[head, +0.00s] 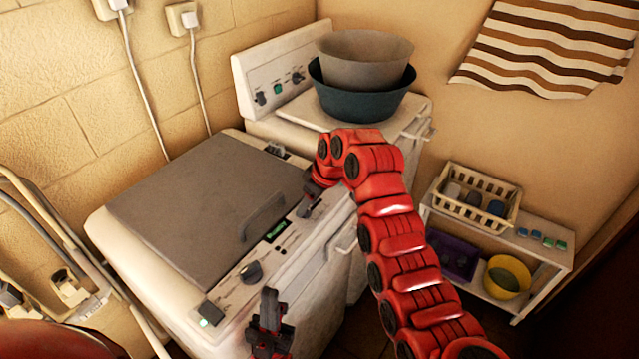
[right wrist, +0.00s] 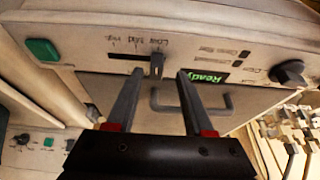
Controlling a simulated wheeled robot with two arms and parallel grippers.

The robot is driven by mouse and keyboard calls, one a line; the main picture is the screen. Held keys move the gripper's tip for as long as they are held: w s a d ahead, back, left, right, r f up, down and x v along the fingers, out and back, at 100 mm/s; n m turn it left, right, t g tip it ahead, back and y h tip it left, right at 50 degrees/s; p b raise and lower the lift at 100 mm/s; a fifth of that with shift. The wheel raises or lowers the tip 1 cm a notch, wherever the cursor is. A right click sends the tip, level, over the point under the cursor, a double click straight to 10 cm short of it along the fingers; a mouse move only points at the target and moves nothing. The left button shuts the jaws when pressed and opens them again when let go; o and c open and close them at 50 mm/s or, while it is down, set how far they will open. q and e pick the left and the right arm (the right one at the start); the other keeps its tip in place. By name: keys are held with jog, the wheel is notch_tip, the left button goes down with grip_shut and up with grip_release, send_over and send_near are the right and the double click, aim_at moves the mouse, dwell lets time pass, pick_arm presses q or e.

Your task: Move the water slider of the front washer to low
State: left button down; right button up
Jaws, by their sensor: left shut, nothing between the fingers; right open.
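The front washer (head: 180,215) has a grey lid and a control strip along its edge. In the right wrist view its water slider (right wrist: 157,65) is a small grey knob at the right end of a dark slot (right wrist: 125,57). The small label beside the knob seems to read Low. My right gripper (right wrist: 160,74) is open, with its fingertips on either side of the knob and no clear contact. In the head view my right gripper (head: 308,205) is over the control strip and hides the slider. My left gripper (head: 268,298) is shut and empty beside the washer's front.
A green display (right wrist: 205,78) reading Ready, a dark dial (right wrist: 290,72) and a green button (right wrist: 42,50) flank the slider. A rear washer (head: 245,85) carries stacked basins (head: 362,95). A low shelf (head: 545,262) with a basket (head: 475,205) stands at the right.

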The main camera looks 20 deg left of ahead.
jog(key=b+v, duration=0.3)
jog(key=v, duration=1.2)
jog(key=shift+a, duration=0.15)
